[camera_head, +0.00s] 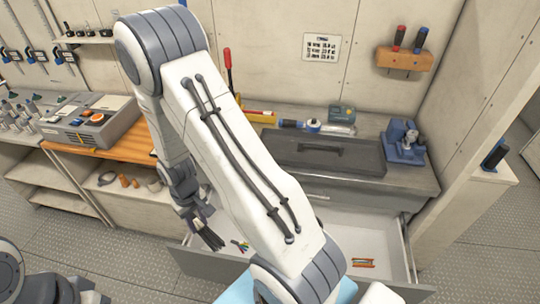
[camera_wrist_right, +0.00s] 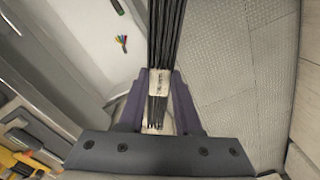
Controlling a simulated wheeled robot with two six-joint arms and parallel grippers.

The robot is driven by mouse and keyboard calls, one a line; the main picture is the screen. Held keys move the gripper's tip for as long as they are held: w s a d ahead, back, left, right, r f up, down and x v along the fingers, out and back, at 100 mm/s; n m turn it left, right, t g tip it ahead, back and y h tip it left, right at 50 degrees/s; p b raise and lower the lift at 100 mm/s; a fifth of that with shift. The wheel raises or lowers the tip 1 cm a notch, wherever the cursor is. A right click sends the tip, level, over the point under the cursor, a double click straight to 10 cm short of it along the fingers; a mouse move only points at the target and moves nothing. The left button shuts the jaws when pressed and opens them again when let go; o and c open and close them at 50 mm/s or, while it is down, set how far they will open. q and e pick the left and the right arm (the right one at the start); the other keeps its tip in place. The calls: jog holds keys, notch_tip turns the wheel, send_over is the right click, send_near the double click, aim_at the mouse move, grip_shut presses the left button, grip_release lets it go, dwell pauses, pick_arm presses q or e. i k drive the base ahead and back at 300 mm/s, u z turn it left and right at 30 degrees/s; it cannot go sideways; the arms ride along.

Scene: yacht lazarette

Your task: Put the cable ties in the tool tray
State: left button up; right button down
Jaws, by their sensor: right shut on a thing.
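My right gripper (camera_head: 196,206) is shut on a bundle of black cable ties (camera_head: 211,236) with a white label band, and it hangs by the left end of an open drawer. In the right wrist view the ties (camera_wrist_right: 167,40) stand between the purple fingers (camera_wrist_right: 158,105) and stretch away from the palm. A dark grey tray (camera_head: 372,160) with a handle lies on the bench behind my arm, which partly hides the scene; it looks like the tool tray. My left gripper is not visible.
The open drawer (camera_head: 325,220) has a pale interior holding a small multicoloured bundle (camera_head: 240,246) and red-orange items (camera_head: 363,263). A blue vise (camera_head: 402,142) stands right of the tray. A blue-and-white tool (camera_head: 312,126) lies behind it. A grey box (camera_head: 90,121) sits at left.

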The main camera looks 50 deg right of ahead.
aim_at(291, 143)
jog(key=u, duration=0.25)
jog(key=i, duration=0.7)
jog(key=z, duration=1.3)
